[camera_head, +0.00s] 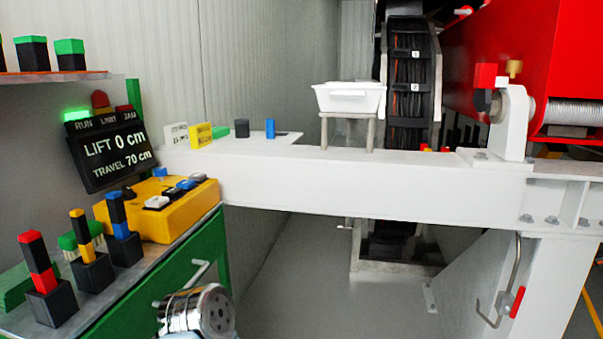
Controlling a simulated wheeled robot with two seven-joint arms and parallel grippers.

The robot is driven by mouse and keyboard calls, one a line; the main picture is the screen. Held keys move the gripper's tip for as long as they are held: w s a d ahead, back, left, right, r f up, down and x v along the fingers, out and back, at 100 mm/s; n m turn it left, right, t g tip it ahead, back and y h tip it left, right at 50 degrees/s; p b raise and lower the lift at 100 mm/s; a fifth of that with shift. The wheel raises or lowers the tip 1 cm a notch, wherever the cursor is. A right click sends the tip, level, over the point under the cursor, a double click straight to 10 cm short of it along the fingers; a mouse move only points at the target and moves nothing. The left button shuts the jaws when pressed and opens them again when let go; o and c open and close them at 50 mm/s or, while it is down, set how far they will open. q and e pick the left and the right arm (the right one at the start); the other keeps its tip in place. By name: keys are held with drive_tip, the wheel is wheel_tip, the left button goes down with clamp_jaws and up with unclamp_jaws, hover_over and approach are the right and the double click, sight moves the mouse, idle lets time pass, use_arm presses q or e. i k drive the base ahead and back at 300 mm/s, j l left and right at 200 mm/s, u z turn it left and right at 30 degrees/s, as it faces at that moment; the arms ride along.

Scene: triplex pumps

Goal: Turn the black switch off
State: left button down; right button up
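A yellow control box (180,222) sits on the green-framed bench at the left. Its top carries small blue, white and dark rockers; a dark rocker (173,193) lies between a white one (157,203) and a blue one (186,184). Their on or off positions are too small to tell. I cannot tell which dark part is the black switch. A silver round part (197,311) at the bottom edge looks like a link of my arm. No gripper fingers show in the head view.
A dark display (112,152) reads LIFT 0 cm, TRAVEL 70 cm; its green RUN lamp (77,114) is lit. Banded blocks in black holders (54,302) stand on the bench in front. A white beam (400,186) crosses behind, bearing a white tray (350,97). The floor (300,270) beneath is clear.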

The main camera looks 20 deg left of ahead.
sight(128, 195)
drive_tip(key=k+l+u, duration=0.15)
drive_tip(key=u, duration=0.2)
drive_tip(key=k+l+u, duration=0.1)
drive_tip(key=u, duration=0.2)
drive_tip(key=i+u, duration=0.25)
drive_tip(key=j+u, duration=0.1)
drive_tip(key=u, duration=0.2)
drive_tip(key=i, duration=0.05)
